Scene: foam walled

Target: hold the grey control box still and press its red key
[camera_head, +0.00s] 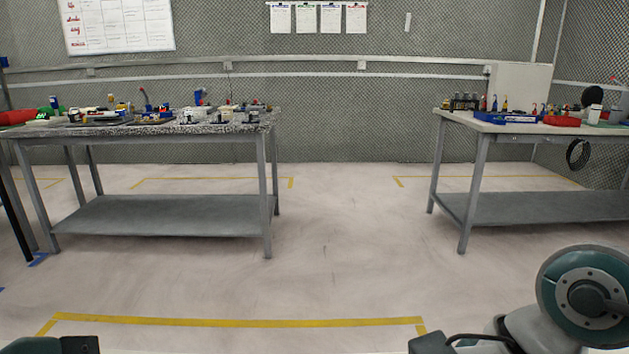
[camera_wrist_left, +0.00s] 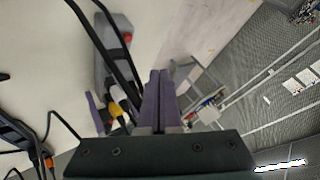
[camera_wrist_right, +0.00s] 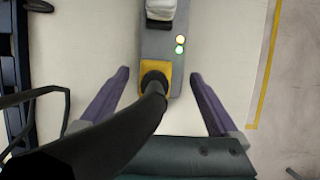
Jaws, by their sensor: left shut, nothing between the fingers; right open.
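The grey control box (camera_wrist_left: 117,24) lies on a pale surface, left of my left gripper in the left wrist view. A small red key (camera_wrist_left: 127,38) shows on its edge there. In the right wrist view the box (camera_wrist_right: 153,46) shows yellow and green lights, a black-and-white part at the top and a yellow block (camera_wrist_right: 145,70) at its near end. The red key is not visible there. My left gripper (camera_wrist_left: 157,74) is shut and empty, apart from the box. My right gripper (camera_wrist_right: 158,73) is open, one finger each side of the box's yellow end, with gaps both sides.
A thick black cable-like part (camera_wrist_right: 120,140) runs from the yellow block across the right wrist view. Workbenches with small parts stand at the back left (camera_head: 160,125) and back right (camera_head: 545,128). The floor between them is clear.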

